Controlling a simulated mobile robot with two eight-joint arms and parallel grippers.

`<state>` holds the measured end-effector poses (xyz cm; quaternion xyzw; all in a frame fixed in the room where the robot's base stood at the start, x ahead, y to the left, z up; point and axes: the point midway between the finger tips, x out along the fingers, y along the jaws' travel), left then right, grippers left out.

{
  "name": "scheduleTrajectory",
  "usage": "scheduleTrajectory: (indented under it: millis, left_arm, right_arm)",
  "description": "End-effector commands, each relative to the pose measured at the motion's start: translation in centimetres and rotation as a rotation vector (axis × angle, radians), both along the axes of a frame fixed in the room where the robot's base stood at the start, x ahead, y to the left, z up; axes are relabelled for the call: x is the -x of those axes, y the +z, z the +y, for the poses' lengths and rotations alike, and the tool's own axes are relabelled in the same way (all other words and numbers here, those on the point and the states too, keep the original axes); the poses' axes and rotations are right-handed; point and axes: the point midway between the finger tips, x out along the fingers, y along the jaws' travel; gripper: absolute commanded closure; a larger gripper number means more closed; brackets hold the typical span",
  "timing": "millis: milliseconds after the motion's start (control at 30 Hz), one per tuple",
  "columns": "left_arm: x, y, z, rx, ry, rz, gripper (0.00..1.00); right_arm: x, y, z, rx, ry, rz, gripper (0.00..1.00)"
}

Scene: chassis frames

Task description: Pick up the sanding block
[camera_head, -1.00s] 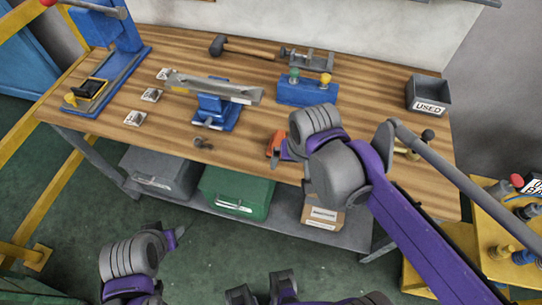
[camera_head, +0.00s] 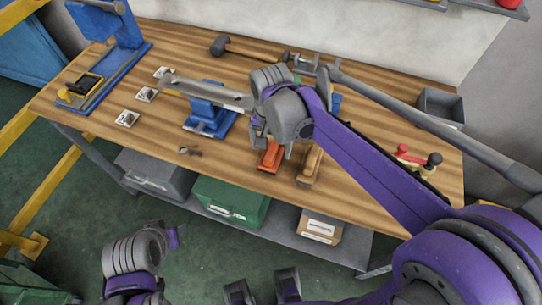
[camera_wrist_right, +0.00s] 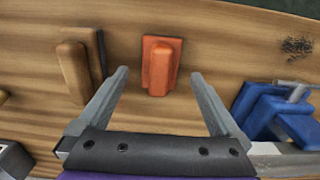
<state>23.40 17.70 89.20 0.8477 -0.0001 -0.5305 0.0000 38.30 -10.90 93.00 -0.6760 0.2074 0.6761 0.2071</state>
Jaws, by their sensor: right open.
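An orange-red block with a raised grip on a flat base, which looks like the sanding block (camera_head: 270,157), lies on the wooden workbench near its front edge. It also shows in the right wrist view (camera_wrist_right: 160,66). My right gripper (camera_head: 275,146) is open and empty, just above and behind the block. In the right wrist view the block lies between the lines of the two fingers, slightly beyond their tips, with no contact visible. My left arm hangs low at the bottom left, in front of the bench; its gripper (camera_head: 174,237) shows only in part.
A wooden-handled brush-like tool (camera_head: 310,166) lies close to the right of the block. A blue vise-like stand (camera_head: 210,124) is to its left. A hammer (camera_head: 240,47) and a grey bin (camera_head: 441,107) are farther back.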

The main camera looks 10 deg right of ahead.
Motion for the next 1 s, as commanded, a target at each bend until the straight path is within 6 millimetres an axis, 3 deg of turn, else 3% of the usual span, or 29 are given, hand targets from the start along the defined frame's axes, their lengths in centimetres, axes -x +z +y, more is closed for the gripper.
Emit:
scheduleTrajectory:
  millis: [200, 500, 1000]
  left_arm:
    - [0.0, -0.2, 0.0, 0.0, 0.0, 0.001, 0.5]
    - [0.0, -0.3, 0.0, 0.0, 0.0, 0.001, 0.5]
    - [0.0, -0.3, 0.0, 0.0, 0.0, 0.001, 0.5]
  right_arm:
    - [-0.1, -3.2, 0.0, 0.0, 0.0, 0.0, 0.0]
    - [-0.1, -3.8, 0.0, 0.0, 0.001, 0.0, 0.0]
    - [-0.1, -3.8, 0.0, 0.0, 0.001, 0.0, 0.88]
